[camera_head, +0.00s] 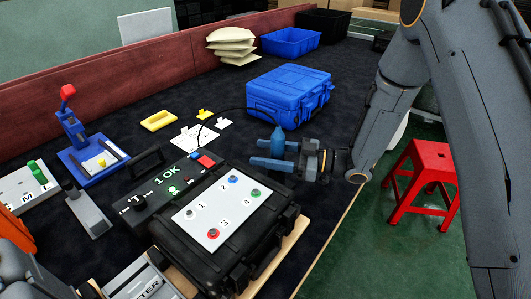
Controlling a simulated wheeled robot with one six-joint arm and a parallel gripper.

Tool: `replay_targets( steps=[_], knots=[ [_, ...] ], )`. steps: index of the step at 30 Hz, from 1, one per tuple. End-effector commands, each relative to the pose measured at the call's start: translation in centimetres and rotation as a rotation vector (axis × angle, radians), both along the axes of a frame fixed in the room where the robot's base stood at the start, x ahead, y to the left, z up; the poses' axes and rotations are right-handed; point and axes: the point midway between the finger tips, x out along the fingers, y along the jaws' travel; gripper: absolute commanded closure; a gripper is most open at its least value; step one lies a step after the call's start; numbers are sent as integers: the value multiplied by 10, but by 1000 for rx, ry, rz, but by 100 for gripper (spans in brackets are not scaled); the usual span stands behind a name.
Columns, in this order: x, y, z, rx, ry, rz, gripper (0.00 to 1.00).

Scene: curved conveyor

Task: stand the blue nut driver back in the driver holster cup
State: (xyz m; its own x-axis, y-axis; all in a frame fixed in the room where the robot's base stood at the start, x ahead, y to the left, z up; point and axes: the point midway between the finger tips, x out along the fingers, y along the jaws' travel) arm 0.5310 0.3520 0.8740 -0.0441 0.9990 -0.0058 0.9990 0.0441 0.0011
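My gripper reaches in from the right, just beyond the black case's far right corner and in front of the blue toolbox. I cannot make out the driver holster cup in this view.
The black case (165,226) with a numbered white panel (216,212) lies close below my gripper. The blue toolbox (290,92) stands behind. Yellow and white pieces (160,120) lie left. A blue tray (290,42) is farther back. A red stool (424,170) stands off the table.

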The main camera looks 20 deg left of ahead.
Motion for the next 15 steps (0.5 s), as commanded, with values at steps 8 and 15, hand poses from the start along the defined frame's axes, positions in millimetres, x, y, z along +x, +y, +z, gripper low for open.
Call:
replay_targets(
  steps=[8, 15],
  knots=[
    [0, 0, 0, -1, 1, 1, 25],
    [-2, 0, -1, -1, 3, 4, 5]
  ],
)
